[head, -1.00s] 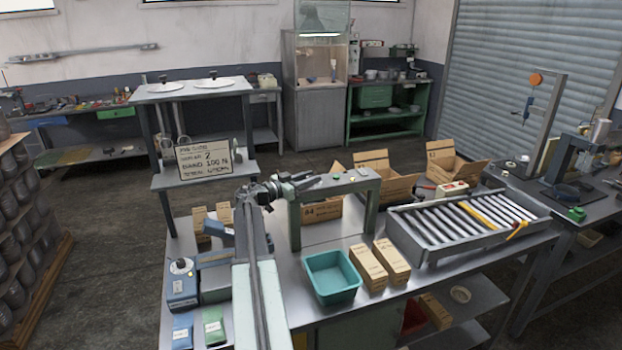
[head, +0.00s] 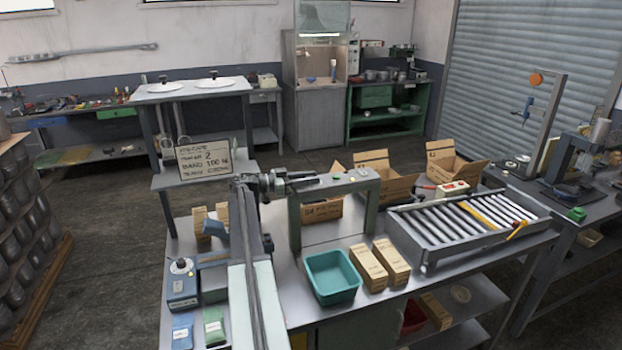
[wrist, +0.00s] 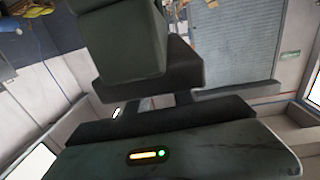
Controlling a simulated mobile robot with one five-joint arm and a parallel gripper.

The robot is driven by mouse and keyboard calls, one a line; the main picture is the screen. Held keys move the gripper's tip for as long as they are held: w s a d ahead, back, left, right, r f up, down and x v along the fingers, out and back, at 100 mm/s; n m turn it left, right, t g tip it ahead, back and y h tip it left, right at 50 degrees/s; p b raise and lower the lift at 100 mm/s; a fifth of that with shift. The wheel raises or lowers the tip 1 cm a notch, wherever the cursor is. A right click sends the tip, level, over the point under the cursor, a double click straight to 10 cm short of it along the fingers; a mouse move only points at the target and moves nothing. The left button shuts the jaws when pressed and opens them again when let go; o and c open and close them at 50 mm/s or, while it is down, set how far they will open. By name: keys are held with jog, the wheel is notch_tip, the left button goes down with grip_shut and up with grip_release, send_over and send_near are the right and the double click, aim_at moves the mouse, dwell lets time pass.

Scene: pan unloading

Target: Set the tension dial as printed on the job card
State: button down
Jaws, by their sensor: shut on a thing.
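The job card (head: 204,158) stands on a grey shelf beyond the bench. My gripper (head: 308,179) points right at the upper left of the grey-green arch (head: 370,205) on the bench. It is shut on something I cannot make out. In the wrist view its dark jaws (wrist: 150,95) fill the middle, and the room behind looks upside down.
A teal bin (head: 332,292) and small cartons (head: 369,268) stand on the bench in front of the arch. A roller conveyor (head: 425,246) lies to the right, with open cardboard boxes (head: 455,165) behind it.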

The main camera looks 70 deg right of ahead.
jog(key=shift+w+r, duration=0.1)
jog(key=shift+w, duration=0.05)
jog(key=c, duration=1.1)
grip_release()
jog(key=shift+w, duration=0.1)
jog(key=v, duration=0.7)
jog(key=shift+w+a, duration=0.2)
jog(key=shift+a, duration=0.1)
jog(key=shift+w, duration=0.1)
